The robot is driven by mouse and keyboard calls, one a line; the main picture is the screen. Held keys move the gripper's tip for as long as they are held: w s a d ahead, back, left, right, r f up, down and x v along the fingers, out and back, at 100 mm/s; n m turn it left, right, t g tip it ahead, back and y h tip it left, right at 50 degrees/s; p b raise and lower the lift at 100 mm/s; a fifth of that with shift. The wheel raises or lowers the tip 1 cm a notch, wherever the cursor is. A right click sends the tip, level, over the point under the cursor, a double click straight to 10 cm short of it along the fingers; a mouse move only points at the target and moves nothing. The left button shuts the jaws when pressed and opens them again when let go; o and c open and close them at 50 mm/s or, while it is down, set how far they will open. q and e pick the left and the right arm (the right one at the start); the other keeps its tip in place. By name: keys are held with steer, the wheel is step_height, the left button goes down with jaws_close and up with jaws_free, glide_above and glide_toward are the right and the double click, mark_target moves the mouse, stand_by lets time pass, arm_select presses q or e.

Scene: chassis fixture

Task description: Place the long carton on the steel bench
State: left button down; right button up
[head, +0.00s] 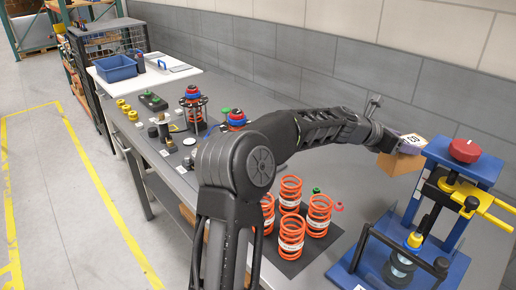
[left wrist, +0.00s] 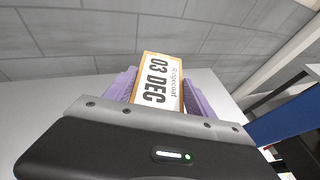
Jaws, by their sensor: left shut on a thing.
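The long carton (head: 401,164) is brown with a white label reading "03 DEC" on its top. It is at the right in the head view, near the wall. It also shows in the left wrist view (left wrist: 160,82). My left gripper (head: 408,145) has its purple fingers (left wrist: 158,88) shut on the carton's two sides. The steel bench (head: 270,98) is the long grey top along the wall. The carton is over its far right part; I cannot tell whether its underside touches the top. My right gripper is not in view.
A blue press fixture (head: 472,165) with a red knob stands just right of the carton. Several orange springs (head: 291,235) stand on a dark mat in front. Small parts and a blue bin (head: 115,68) are toward the left end. Bare bench lies along the wall.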

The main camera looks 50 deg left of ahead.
mark_target(393, 170)
arm_select(q)
steer(key=shift+s+r, duration=0.1)
steer(key=shift+r, duration=0.15)
steer(key=shift+f, duration=0.15)
step_height(393, 170, down, 6)
steer(key=shift+f+b, duration=0.1)
steer(key=shift+b, duration=0.95)
steer(key=shift+f+b, duration=0.7)
steer(key=shift+f, duration=1.2)
steer(key=shift+r, duration=0.1)
